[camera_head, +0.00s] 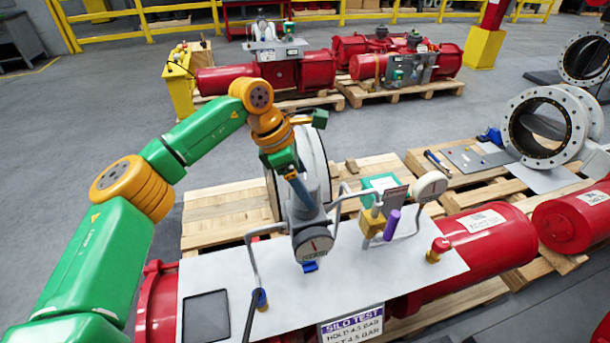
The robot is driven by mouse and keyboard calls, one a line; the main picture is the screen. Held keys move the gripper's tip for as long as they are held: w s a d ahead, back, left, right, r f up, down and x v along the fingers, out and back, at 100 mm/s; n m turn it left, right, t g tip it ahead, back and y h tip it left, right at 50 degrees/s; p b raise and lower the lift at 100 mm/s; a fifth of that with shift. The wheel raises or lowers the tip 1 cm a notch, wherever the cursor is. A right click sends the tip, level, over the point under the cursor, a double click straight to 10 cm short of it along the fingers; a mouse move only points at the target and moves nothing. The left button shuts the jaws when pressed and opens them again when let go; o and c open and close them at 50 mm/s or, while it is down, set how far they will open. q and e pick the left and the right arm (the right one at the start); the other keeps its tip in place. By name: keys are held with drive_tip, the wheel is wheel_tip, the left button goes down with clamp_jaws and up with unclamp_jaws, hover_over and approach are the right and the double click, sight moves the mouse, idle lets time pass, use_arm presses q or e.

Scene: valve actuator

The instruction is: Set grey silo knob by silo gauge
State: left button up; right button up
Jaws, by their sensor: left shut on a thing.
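My left gripper (301,190) comes down from the end of the green and orange arm. It is shut on the grey knob (305,207) at the top of a grey regulator body in the middle of the white plate; the fingers hide much of the knob. Just below it, a round dial gauge (314,245) with a red needle faces me, but its scale is too small to read. A placard (351,326) at the plate's front edge reads "SILO TEST" and "HOLD 4.5 BAR". My right gripper is not in view.
The white plate (215,268) lies over a red actuator (485,240). A black tablet (206,316), bent grey pipes, a yellow block with a purple handle (391,225), a white round gauge (430,187) and a red knob (438,247) surround the regulator. Pallets stand behind.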

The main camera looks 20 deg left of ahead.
use_arm(q)
drive_tip(key=shift+m+p, duration=0.45)
drive_tip(key=shift+m, duration=0.15)
drive_tip(key=shift+g, duration=0.3)
drive_tip(key=o, duration=1.3)
drive_tip(key=b+v, duration=0.1)
drive_tip(key=v, duration=0.5)
drive_tip(key=shift+a+r, duration=0.2)
drive_tip(key=shift+r, duration=0.3)
drive_tip(key=shift+f, duration=0.1)
